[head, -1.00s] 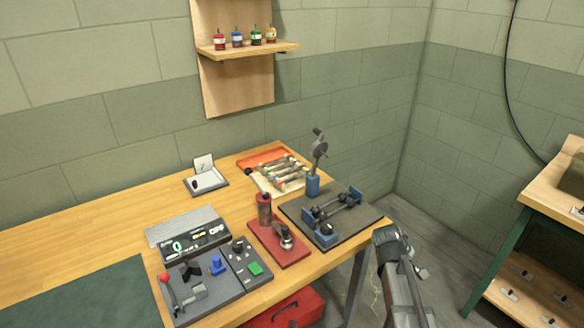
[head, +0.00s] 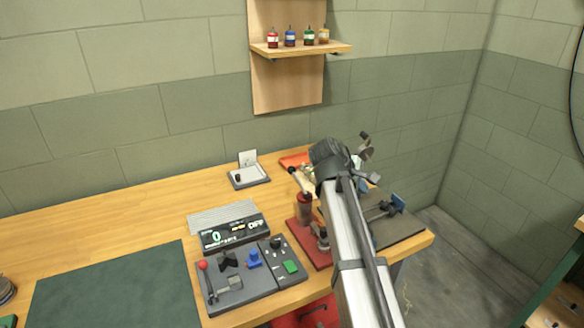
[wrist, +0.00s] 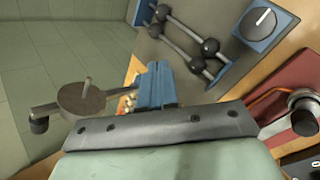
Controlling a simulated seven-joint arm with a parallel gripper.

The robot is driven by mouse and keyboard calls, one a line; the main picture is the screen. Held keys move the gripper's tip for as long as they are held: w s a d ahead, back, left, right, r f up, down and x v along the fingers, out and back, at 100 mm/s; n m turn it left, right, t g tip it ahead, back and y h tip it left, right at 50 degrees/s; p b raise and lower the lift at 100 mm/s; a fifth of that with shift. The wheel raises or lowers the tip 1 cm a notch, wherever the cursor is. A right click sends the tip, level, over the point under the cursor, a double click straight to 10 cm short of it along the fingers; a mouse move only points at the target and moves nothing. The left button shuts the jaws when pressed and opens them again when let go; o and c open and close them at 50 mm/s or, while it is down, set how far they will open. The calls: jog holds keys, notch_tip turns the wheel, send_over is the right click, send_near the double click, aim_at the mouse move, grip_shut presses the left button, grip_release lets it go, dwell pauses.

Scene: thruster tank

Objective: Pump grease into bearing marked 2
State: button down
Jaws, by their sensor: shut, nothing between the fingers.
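My gripper (head: 332,152) is at the end of my raised arm, above the back right of the bench in the head view. It looks shut and empty; its dark bar (wrist: 160,130) crosses the lower wrist view. Under it is a dark plate (head: 402,232) with blue blocks and shafts, partly hidden by my arm. I cannot read a 2 on any bearing or identify the grease pump for certain.
A red base with a cylinder (head: 304,208) stands left of my arm. A control panel (head: 232,284) and display (head: 234,234) are further left, near a dark green mat (head: 110,285). Several small bottles (head: 290,37) stand on the wall shelf. The bench's left back is clear.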

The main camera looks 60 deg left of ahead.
notch_tip(320, 180, up, 14)
jog(key=n+y, duration=0.2)
send_over(296, 177)
jog(key=shift+s+d+f+t, duration=0.2)
jog(key=shift+s+d+t, duration=0.15)
jog(key=shift+s, duration=0.1)
jog(key=shift+f, duration=0.15)
notch_tip(296, 177, down, 8)
jog(key=a, duration=0.2)
jog(key=shift+a+f, duration=0.15)
jog(key=shift+f, duration=0.1)
dwell(1.4)
jog(key=shift+a+f, duration=0.1)
jog(key=shift+f, duration=0.2)
